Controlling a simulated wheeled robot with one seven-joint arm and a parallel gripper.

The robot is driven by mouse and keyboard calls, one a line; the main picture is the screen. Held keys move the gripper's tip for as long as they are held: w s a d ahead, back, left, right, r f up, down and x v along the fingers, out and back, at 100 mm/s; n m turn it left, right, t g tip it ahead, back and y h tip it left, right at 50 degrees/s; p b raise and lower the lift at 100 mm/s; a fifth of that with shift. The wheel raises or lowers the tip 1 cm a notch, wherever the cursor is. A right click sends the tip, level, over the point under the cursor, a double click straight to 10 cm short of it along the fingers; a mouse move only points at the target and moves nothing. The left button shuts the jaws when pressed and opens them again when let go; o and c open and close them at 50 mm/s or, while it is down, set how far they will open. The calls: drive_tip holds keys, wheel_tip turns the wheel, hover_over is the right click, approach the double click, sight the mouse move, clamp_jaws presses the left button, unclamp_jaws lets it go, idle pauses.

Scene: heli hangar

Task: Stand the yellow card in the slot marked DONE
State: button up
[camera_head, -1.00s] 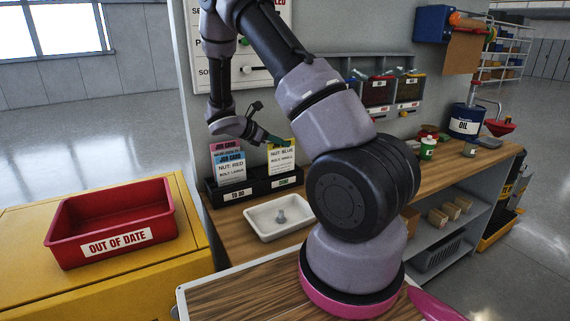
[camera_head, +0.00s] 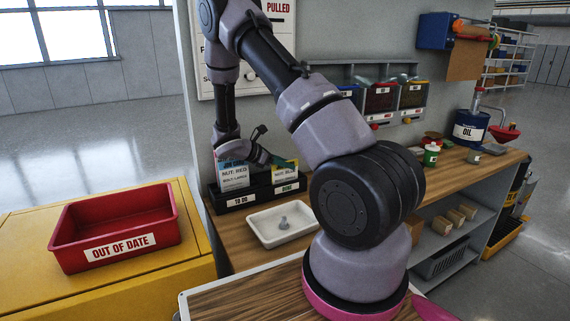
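The yellow card (camera_head: 285,170) stands upright in the right part of a black card rack (camera_head: 263,192), behind the label DONE (camera_head: 287,188). Its lower part is hidden by the rack's front and its upper left by my gripper. My gripper (camera_head: 274,161) is at the card's upper left edge; its fingertips are too small and dark to tell whether they hold the card. A blue-topped white card (camera_head: 234,177) reading NUT: RED stands in the left part, above the label TO DO (camera_head: 241,199).
A white tray (camera_head: 262,236) with a grey bolt (camera_head: 283,222) lies in front of the rack. A red OUT OF DATE bin (camera_head: 75,256) sits on a yellow cabinet at left. Wall bins (camera_head: 380,99), a green-and-white bottle (camera_head: 431,155) and an oil can (camera_head: 468,126) are at right.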

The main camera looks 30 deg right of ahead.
drive_tip(key=shift+a+r, duration=0.15)
drive_tip(key=shift+r, duration=0.1)
drive_tip(key=v, duration=1.1)
drive_tip(key=s+a+r+m+t+y, duration=0.2)
drive_tip(key=s+r+m+y, duration=0.5)
drive_tip(key=s+r+m, duration=0.4)
drive_tip(key=s+a+r+m+t+y, duration=0.3)
drive_tip(key=s+r+m+y, duration=0.4)
drive_tip(key=s+r+m, duration=0.4)
drive_tip(key=shift+s+a+r+m+t, duration=0.3)
drive_tip(key=shift+s+r+t, duration=0.6)
drive_tip(key=shift+s+r, duration=1.7)
drive_tip(key=shift+w+r, duration=0.25)
